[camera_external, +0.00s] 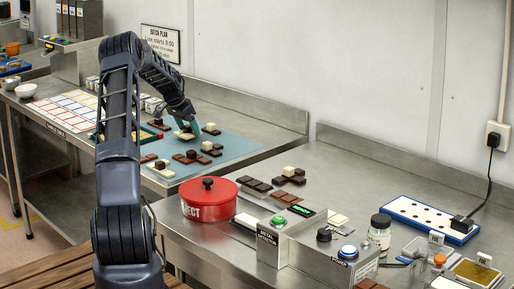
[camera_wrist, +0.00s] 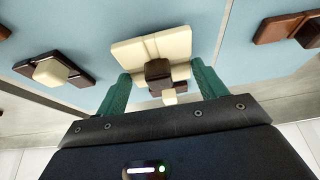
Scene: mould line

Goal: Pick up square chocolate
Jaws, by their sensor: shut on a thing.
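A white square chocolate (camera_wrist: 148,46) with a dark cube (camera_wrist: 158,72) on it lies at the fingertips in the wrist view. My gripper (camera_wrist: 160,74) has its green fingers on either side of this stack, shut on the white chocolate. A small white piece (camera_wrist: 168,97) shows nearer the palm. In the external view my gripper (camera_external: 196,129) is low over the blue mat (camera_external: 235,143), and the white chocolate (camera_external: 186,136) sits beneath it. The fingers' exact contact is partly hidden, and I cannot tell whether the chocolate is clear of the mat.
Dark and brown chocolates with cubes on top, such as one (camera_wrist: 55,72) at left and one (camera_wrist: 290,26) at right, lie nearby. A red pot (camera_external: 208,199) stands in front of the mat. A metal detector box (camera_external: 290,236) and a white perforated board (camera_external: 430,218) are at right.

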